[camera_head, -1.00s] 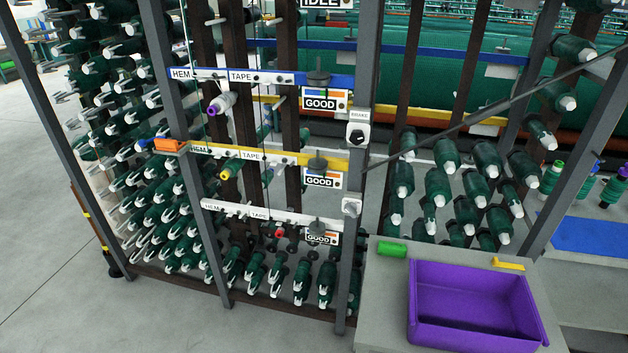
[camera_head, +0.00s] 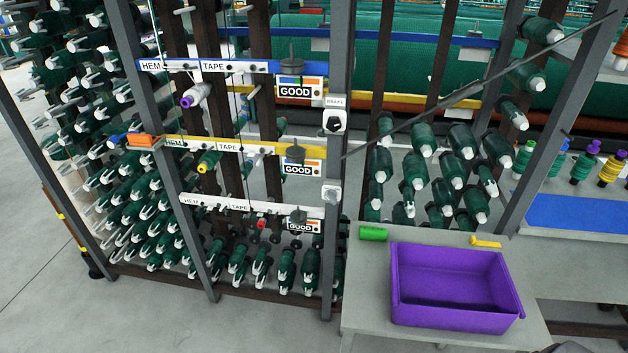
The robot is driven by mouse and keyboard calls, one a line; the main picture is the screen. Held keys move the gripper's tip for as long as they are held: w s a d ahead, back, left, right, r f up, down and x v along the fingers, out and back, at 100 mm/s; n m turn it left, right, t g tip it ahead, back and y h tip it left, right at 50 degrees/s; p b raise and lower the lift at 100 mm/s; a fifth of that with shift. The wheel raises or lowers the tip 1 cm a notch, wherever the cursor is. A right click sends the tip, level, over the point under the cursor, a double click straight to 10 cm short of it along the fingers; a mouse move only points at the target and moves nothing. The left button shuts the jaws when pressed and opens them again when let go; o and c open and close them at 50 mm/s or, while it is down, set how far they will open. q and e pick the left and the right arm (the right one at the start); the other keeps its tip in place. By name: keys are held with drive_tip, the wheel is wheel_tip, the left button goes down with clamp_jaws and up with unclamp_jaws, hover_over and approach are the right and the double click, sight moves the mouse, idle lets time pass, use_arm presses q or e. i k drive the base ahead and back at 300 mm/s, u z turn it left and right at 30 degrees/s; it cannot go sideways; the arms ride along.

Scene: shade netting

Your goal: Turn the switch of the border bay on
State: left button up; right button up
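A switch with a black knob (camera_head: 333,122) sits on the grey upright right of the tape bars, under a small label too blurred to read surely. A second, pale switch (camera_head: 332,195) sits lower on the same upright; its knob position is unclear. I cannot tell from the lettering which one belongs to the border bay. Neither gripper shows in the head view.
A purple bin (camera_head: 455,318) stands on a grey table (camera_head: 365,290) at the lower right, with a green cylinder (camera_head: 373,233) and a yellow piece (camera_head: 486,242) behind it. A dark diagonal bar (camera_head: 450,95) crosses right of the switches. Open floor (camera_head: 60,300) lies at the left.

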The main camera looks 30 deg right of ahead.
sight(331, 195)
drive_tip(key=z, duration=0.5)
drive_tip(key=k, duration=0.65)
drive_tip(key=z, duration=1.25)
drive_tip(key=i, duration=1.2)
drive_tip(key=u, duration=0.65)
